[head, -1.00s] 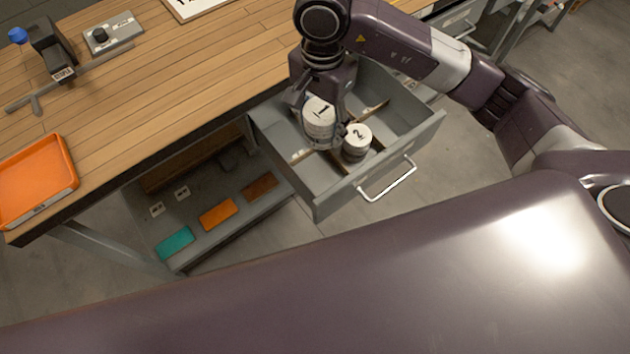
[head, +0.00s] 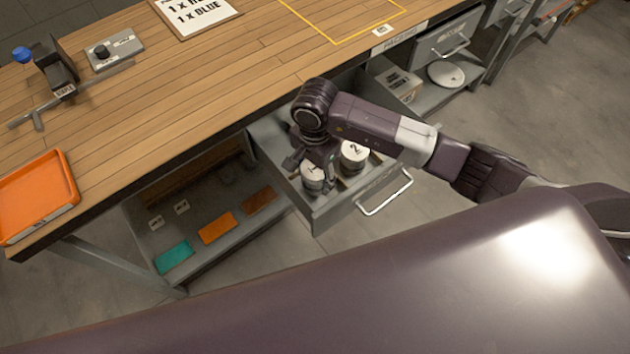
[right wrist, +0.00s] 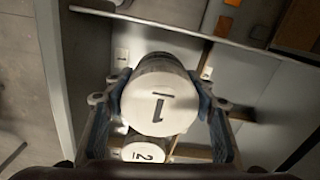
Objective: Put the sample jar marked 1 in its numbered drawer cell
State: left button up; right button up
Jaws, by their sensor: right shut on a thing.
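The jar marked 1 (head: 312,178) is a white-lidded grey cylinder. It is at the left end of the open grey drawer (head: 338,212), and it also shows in the right wrist view (right wrist: 160,98). My right gripper (right wrist: 160,108) is shut on its sides from above. The jar looks upright; whether it touches the drawer floor is hidden. The jar marked 2 (head: 354,154) stands in the drawer to its right, partly behind my arm, and shows below it in the wrist view (right wrist: 142,151). A small label card (right wrist: 207,73) lies beside jar 1. My left gripper is not in view.
Wooden dividers (right wrist: 190,154) split the drawer, whose handle (head: 384,197) faces outward. Left of it, a lower shelf holds teal (head: 174,257), orange (head: 217,228) and brown (head: 259,201) pieces. The wooden bench top (head: 190,95) overhangs behind, with an orange tray (head: 36,195).

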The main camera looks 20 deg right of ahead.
notch_tip(320, 180, down, 4)
jog(key=shift+r, duration=0.25)
jog(key=shift+f, duration=0.15)
jog(key=o, duration=1.3)
jog(key=shift+r, duration=0.2)
notch_tip(320, 180, up, 12)
jog(key=shift+f+b, duration=0.1)
jog(key=shift+b, duration=0.55)
